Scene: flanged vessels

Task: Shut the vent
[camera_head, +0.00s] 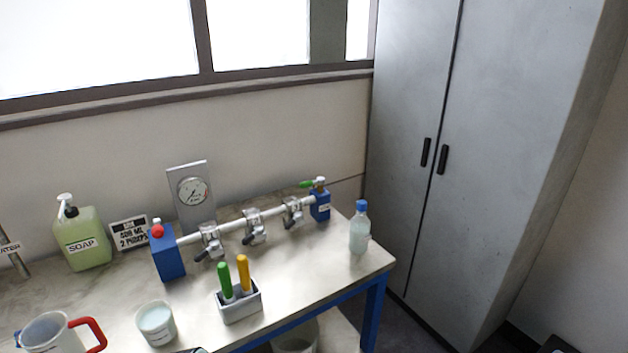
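A white pipe line (232,228) runs across the bench between two blue blocks. The left blue block (168,256) has a red knob (157,231) on top. The right blue block (320,207) carries a small valve with a green handle (306,184), which points left, roughly along the pipe. Metal clamps (211,241) sit around the pipe joints, another at the middle (254,227) and another at the right (293,211). No legible label tells which part is the vent. Neither gripper can be made out.
A gauge panel (190,192) stands behind the pipe. A soap bottle (82,235), sign (130,232), jug (50,333), white cup (156,323), holder (240,307) with green and yellow-handled tools, and blue-capped bottle (359,228) share the bench. A grey cabinet (480,130) stands right.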

